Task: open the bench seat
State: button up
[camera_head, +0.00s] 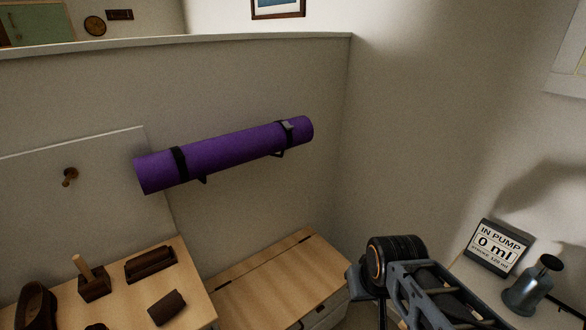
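The bench seat (262,282) is a low chest with a pale wooden top, standing against the wall at the bottom middle. Its lid lies flat and looks shut, with a dark seam along the back. A small dark fitting (300,324) shows near the front edge, cut by the frame. The pale front face is partly visible at the right end. My arm comes in from the bottom right, and its dark wrist is just right of the bench. My gripper (365,288) points down there; its fingertips are not clearly visible, so its opening cannot be judged.
A wooden table (125,290) with several dark wooden items stands left of the bench. A purple rolled mat (225,155) hangs in straps on the wall above. At right, a grey pump can (531,290) and an "IN PUMP 0 ml" display (497,248) stand on a pale surface.

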aim_at(277, 294)
jog(key=z, duration=0.8)
jog(key=k, duration=1.35)
jog(key=u, duration=0.9)
jog(key=i, duration=0.4)
jog(key=z, duration=0.2)
